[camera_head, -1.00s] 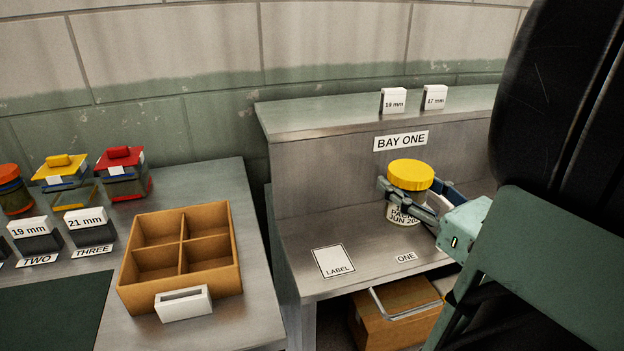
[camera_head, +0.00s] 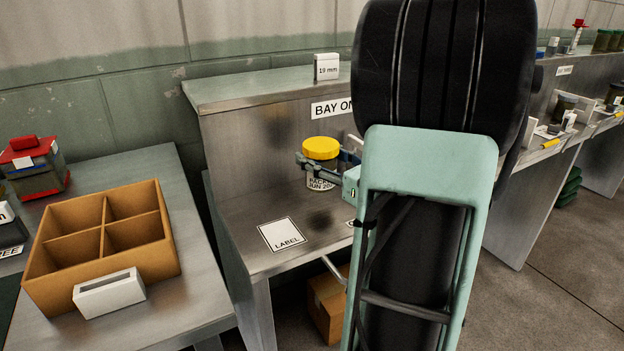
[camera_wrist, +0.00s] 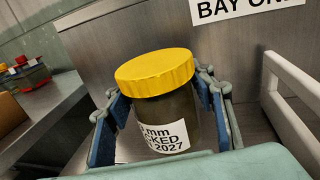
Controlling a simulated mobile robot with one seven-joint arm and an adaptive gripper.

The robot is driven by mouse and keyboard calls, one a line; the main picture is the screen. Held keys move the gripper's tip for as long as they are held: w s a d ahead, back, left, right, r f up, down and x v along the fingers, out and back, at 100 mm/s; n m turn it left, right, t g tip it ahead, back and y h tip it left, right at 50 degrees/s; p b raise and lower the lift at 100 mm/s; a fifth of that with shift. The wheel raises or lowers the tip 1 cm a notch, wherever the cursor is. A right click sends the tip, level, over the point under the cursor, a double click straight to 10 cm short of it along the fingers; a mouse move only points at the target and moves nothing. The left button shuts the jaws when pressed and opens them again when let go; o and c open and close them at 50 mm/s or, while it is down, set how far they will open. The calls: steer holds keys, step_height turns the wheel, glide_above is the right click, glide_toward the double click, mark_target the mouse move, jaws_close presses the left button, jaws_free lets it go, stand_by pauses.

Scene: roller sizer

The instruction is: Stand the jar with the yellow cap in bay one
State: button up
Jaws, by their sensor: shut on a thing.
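The jar with the yellow cap (camera_head: 320,149) is upright at bay one, in front of the back panel with the BAY ONE sign (camera_head: 333,108). My gripper (camera_head: 327,165) is shut around the jar's body below the cap. In the wrist view the jar (camera_wrist: 157,100) stands between the two fingers, its white packing label facing me. The bay's bench top (camera_head: 250,240) shows below it. I cannot tell whether the jar's base touches the bench. My arm hides the right part of the bay.
A LABEL card (camera_head: 282,235) lies on the bench front. A cardboard divided box (camera_head: 105,240) with a white holder (camera_head: 109,293) stands on the left table. A cardboard box (camera_head: 328,303) is under the bench. A white rail (camera_wrist: 290,125) runs right of the gripper in the wrist view.

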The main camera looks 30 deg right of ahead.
steer(key=shift+w+f, duration=0.3)
steer(key=shift+f, duration=0.05)
steer(key=shift+w+d+f+b, duration=0.1)
steer(key=shift+w+f+b, duration=0.1)
steer(key=shift+f+b, duration=1.35)
steer(key=shift+f, duration=0.1)
steer(key=shift+f, duration=0.2)
steer(key=o, duration=1.5)
steer(key=shift+c, duration=0.2)
